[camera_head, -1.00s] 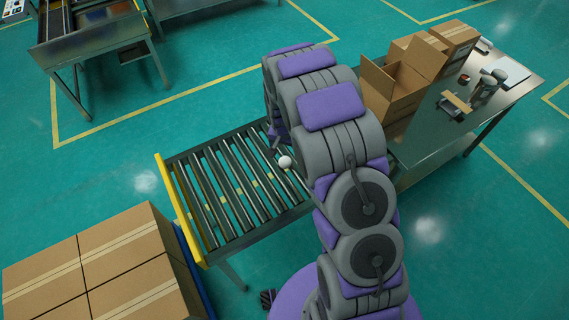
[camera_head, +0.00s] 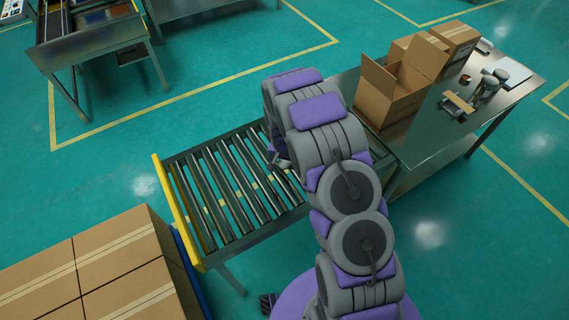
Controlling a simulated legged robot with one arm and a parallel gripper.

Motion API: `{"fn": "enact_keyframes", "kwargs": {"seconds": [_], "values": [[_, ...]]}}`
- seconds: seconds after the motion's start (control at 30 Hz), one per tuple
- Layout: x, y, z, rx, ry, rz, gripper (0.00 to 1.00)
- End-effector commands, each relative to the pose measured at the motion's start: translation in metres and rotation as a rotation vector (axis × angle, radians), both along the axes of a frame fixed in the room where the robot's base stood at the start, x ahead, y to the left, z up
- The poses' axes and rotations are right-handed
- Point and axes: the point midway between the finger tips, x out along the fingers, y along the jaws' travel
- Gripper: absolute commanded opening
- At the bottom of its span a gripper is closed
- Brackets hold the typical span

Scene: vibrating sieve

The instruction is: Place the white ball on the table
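The white ball cannot be made out; my arm covers part of the roller conveyor (camera_head: 230,190). A small part of my gripper (camera_head: 280,161) shows at the left edge of my arm, over the right half of the rollers. Its fingers are mostly hidden, so I cannot tell whether they are open or shut, or whether the ball is between them. The metal table (camera_head: 433,143) stands to the right of the conveyor, with clear top surface near its front edge.
An open cardboard box (camera_head: 385,100) stands on the table's left part, with closed boxes (camera_head: 455,38) behind it. A scanner-like device (camera_head: 487,88) sits toward the right. Stacked cartons (camera_head: 95,270) stand at front left. A sieve machine (camera_head: 95,45) is at back left.

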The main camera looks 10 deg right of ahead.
Motion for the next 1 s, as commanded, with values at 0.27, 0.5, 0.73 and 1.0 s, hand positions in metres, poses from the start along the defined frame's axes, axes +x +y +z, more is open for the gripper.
{"fn": "enact_keyframes", "kwargs": {"seconds": [0.27, 0.5, 0.73, 1.0], "values": [[0.0, 0.0, 0.0006, 0.0, 0.0, 0.0, 0.6], [0.0001, 0.0001, 0.0005, 0.0, 0.0, 0.0, 0.37], [0.0, 0.0002, 0.0005, 0.0, 0.0, 0.0, 0.15], [0.0001, 0.0002, 0.003, 0.0, 0.0, 0.0, 0.14]]}}
